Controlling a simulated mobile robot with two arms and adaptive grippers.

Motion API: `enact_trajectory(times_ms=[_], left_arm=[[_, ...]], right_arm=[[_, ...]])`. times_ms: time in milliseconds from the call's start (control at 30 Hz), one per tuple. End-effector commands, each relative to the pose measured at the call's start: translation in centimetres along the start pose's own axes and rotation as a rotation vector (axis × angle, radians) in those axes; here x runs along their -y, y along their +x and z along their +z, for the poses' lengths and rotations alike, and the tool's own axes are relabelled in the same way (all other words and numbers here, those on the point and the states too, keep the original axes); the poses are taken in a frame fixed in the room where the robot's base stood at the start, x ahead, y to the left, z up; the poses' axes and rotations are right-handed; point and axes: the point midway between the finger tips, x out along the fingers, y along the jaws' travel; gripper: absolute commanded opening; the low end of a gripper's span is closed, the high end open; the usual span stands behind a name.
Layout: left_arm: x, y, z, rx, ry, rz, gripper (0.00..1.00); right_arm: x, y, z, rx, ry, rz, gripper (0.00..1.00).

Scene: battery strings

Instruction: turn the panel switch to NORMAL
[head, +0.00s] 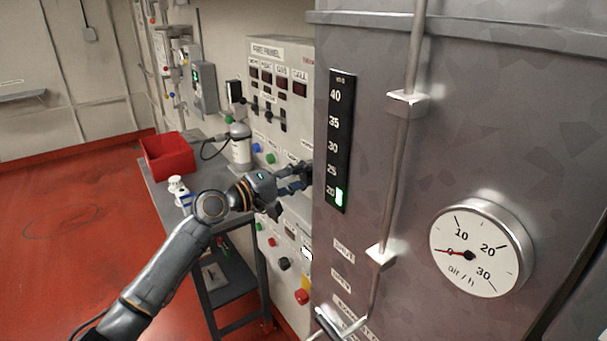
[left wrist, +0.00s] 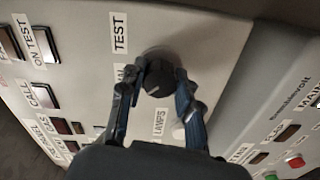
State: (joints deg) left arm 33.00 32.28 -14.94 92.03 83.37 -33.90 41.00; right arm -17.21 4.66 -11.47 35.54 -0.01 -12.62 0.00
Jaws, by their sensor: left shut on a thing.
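The panel switch (left wrist: 158,80) is a dark round knob on the light panel, seen in the left wrist view. A TEST label (left wrist: 119,33) is beside it, and a LAMPS label (left wrist: 158,122) is near it; another label is partly covered by a finger. I cannot read NORMAL. My left gripper (left wrist: 157,88) is shut on the knob, one finger on each side. In the head view my left gripper (head: 301,180) reaches the light panel (head: 290,106), and the knob is hidden there behind the fingers and the grey cabinet edge. My right gripper is not in view.
A large grey cabinet (head: 465,130) with a gauge (head: 482,247) and vertical rod stands close on the right. A table (head: 160,190) holds a red bin (head: 167,156), a white canister (head: 240,150) and a small white bottle (head: 178,190). The red floor at left is clear.

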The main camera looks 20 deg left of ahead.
Motion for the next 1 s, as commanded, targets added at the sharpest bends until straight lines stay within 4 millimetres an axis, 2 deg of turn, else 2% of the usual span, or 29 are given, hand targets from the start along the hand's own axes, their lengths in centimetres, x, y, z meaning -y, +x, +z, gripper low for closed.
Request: enact_trajectory(times_ms=[300,333,400,433,767,867,1000], left_arm=[[-0.1,0.0,-0.1,-0.004,-0.002,0.003,0.02],[-0.1,0.0,-0.1,-0.004,-0.002,0.003,0.39],[-0.1,0.0,-0.1,-0.004,-0.002,0.003,0.53],[-0.1,0.0,-0.1,-0.003,-0.002,0.003,0.56],[0.0,-0.2,-0.1,-0.001,-0.001,0.0,0.56],[0.1,-1.2,0.0,-0.001,-0.002,-0.001,0.56],[0.2,-3.8,0.0,-0.002,-0.001,-0.003,0.56]], right_arm=[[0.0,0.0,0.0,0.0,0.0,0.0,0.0],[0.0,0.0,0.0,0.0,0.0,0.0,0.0],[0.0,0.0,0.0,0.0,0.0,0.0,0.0],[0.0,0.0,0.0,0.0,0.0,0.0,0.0],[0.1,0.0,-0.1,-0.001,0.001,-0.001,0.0],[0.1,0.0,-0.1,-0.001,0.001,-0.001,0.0],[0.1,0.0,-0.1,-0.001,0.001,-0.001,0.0]])
